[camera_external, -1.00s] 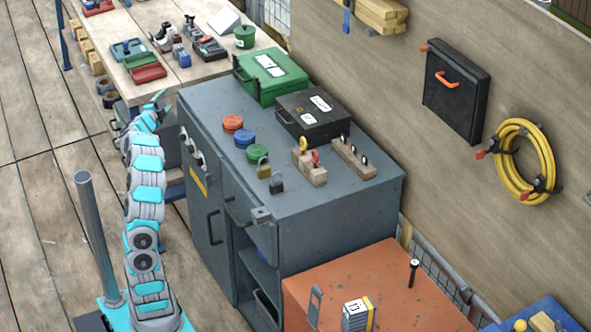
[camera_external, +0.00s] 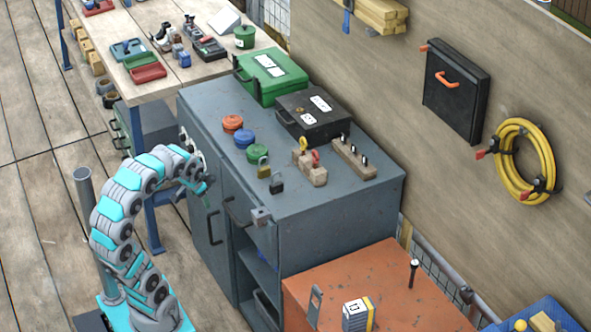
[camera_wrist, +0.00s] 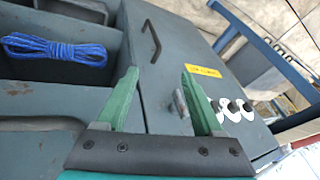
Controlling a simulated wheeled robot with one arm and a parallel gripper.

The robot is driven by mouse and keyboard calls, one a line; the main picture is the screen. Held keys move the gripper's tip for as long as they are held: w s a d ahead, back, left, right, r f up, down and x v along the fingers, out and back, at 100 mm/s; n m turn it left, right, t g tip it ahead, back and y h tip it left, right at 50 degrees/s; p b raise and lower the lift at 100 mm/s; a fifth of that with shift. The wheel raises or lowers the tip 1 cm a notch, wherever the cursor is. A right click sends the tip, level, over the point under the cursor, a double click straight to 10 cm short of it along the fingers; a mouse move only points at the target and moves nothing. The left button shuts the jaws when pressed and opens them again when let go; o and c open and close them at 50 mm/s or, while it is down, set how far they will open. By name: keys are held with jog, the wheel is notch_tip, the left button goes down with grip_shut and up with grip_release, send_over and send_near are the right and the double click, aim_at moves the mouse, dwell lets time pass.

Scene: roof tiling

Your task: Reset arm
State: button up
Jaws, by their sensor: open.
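My gripper (camera_external: 207,184) is at the end of my bent grey and cyan arm, in front of the door side of the grey cabinet (camera_external: 330,215). In the wrist view, the two green fingers of my gripper (camera_wrist: 160,70) are spread apart with nothing between them. I cannot tell how far the fingertips are from the door.
A blue rope coil (camera_wrist: 54,49) lies in an open cabinet compartment. The cabinet top holds a green case (camera_external: 270,75), a black box (camera_external: 312,115) and padlocks. A workbench (camera_external: 190,75) stands behind, an orange surface (camera_external: 390,290) at front right. A metal post (camera_external: 84,190) stands beside my arm.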

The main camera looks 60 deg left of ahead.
jog(key=s+d+f+m+g+h+b, duration=0.1)
jog(key=s+d+f, duration=0.4)
jog(key=d, duration=0.5)
jog(key=s+d+f+m+g+h+b, duration=0.1)
jog(key=s+d+f+m+g+h, duration=0.1)
jog(key=s+d+f, duration=0.4)
jog(key=s+d+g+h, duration=0.1)
jog(key=d, duration=0.4)
jog(key=shift+s+f+m+g+b, duration=0.2)
jog(key=shift+s+m+g+b, duration=0.1)
jog(key=shift+s+g+b, duration=0.1)
